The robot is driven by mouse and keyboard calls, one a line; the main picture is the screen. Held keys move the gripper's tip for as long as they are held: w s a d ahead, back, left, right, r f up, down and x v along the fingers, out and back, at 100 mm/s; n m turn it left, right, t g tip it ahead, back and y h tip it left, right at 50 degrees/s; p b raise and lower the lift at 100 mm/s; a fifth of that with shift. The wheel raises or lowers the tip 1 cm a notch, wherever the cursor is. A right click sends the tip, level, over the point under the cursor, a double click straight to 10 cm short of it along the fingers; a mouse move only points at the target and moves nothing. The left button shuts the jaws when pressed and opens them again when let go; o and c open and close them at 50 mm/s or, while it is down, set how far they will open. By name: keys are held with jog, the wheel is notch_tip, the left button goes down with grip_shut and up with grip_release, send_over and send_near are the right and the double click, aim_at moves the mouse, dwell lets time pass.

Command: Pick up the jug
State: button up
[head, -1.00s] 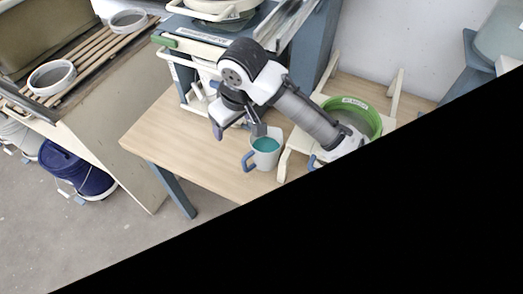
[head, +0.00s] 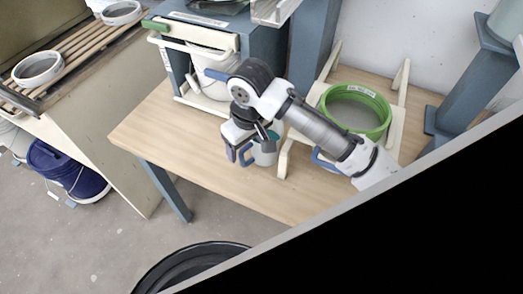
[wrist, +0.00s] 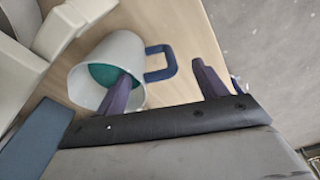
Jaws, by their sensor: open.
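The jug is a white cup (head: 266,158) with a teal inside and a blue handle, standing on the wooden table near its front edge. In the wrist view the jug (wrist: 122,46) shows its open mouth, with the blue handle (wrist: 171,62) pointing right. My gripper (head: 250,149) is open at the jug and partly hides it in the head view. In the wrist view my gripper (wrist: 163,82) has its left finger over the jug's mouth and its right finger beyond the handle. The handle lies between the fingers; whether either finger touches the jug I cannot tell.
A rack with a white bucket (head: 212,84) stands behind. A dark tub (head: 190,262) is on the floor in front. The table's left part is clear.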

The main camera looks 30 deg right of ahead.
jog(key=f+b, duration=0.4)
jog(key=f, duration=0.1)
jog(key=shift+w, duration=0.25)
jog(key=shift+c, duration=0.4)
grip_shut()
